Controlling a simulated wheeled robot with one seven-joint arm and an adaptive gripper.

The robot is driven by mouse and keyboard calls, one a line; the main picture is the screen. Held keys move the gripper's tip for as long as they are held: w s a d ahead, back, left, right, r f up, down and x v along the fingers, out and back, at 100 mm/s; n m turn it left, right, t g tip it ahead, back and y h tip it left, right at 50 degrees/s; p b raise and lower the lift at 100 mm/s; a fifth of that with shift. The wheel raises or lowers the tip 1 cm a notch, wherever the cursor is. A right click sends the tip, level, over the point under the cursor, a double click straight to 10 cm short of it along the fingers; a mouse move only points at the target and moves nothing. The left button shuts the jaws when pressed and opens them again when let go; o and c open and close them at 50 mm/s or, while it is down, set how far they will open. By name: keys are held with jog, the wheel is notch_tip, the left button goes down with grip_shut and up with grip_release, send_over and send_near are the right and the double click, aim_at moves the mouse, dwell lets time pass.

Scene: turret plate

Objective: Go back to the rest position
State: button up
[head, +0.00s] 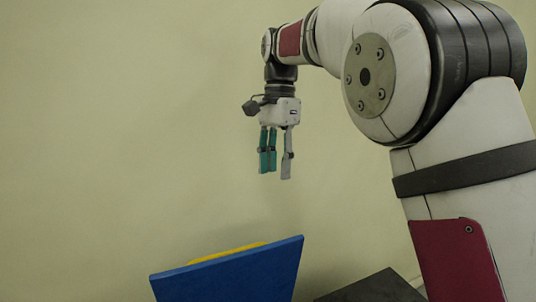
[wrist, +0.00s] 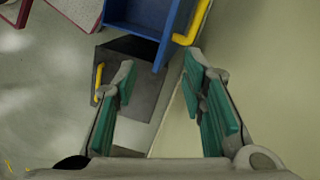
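My gripper (head: 275,165) hangs from my arm, pointing down, in front of the plain wall in the head view. It is well above the blue piece below it. In the wrist view my gripper (wrist: 163,90) shows its teal-padded fingers spread apart with nothing between them. The fingers are open and empty.
A blue panel (head: 230,275) with a yellow part (head: 225,253) behind its top edge stands below. A dark box top (head: 375,290) lies to its right. The wrist view shows the blue piece (wrist: 140,22), a yellow handle (wrist: 192,24) and a dark box (wrist: 138,75). Air around my gripper is clear.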

jog(key=s+d+r+n+t+p, duration=0.1)
jog(key=s+d+r+n+t, duration=0.15)
jog(key=s+d, duration=0.45)
jog(key=s+d+r+n+t+p, duration=0.1)
jog(key=s+d+r+n, duration=0.15)
jog(key=s+d, duration=0.45)
jog(key=s+d+f+n, duration=0.1)
jog(key=s+f, duration=0.1)
jog(key=s, duration=0.4)
jog(key=s+d+f+n+t+p, duration=0.1)
jog(key=s+f+n, duration=0.1)
jog(key=s, duration=0.5)
jog(key=s+d+f+n+t+p, duration=0.1)
jog(key=s+f+n, duration=0.1)
jog(key=s, duration=0.5)
jog(key=shift+d+f, duration=0.25)
jog(key=shift+f, duration=0.65)
